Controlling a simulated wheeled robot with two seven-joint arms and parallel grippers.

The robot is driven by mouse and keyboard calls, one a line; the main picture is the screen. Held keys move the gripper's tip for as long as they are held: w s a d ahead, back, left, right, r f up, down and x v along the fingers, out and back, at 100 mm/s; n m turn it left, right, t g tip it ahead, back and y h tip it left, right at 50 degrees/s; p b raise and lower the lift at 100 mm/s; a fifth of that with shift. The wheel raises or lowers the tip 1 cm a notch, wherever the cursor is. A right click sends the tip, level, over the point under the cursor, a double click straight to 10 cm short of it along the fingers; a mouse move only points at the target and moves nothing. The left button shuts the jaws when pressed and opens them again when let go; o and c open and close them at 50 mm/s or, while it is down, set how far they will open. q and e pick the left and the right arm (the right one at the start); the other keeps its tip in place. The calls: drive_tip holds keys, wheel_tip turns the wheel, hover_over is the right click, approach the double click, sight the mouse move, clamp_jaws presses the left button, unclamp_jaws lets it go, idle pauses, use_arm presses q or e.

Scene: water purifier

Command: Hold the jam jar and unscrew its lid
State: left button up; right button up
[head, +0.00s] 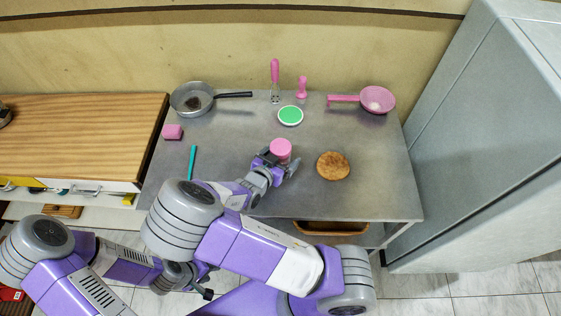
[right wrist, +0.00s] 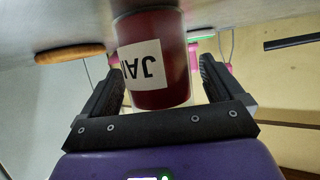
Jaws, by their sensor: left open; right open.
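The jam jar stands upright on the grey table, its pink lid (head: 281,150) on top in the head view. In the right wrist view the jar (right wrist: 155,60) is dark red with a white label, upside down in the picture. My right gripper (head: 278,171) is open at the jar's near side. Its two fingers (right wrist: 160,88) flank the jar, with a gap on each side. My left gripper (head: 204,287) is open, empty and low, in front of the table, partly hidden by my arms.
A round bread (head: 333,166) lies right of the jar. Behind are a green-topped dish (head: 290,116), a grey pan (head: 194,99) and a pink pan (head: 377,99). A teal stick (head: 192,162) and pink block (head: 173,132) lie left. A grey cabinet (head: 480,150) stands right.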

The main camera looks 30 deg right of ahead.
sight(281, 145)
drive_tip(key=shift+c, duration=0.2)
drive_tip(key=c, duration=1.2)
drive_tip(key=shift+o, duration=0.2)
wheel_tip(281, 145, up, 10)
drive_tip(key=p, duration=0.4)
drive_tip(key=o, duration=0.5)
drive_tip(key=c, duration=0.8)
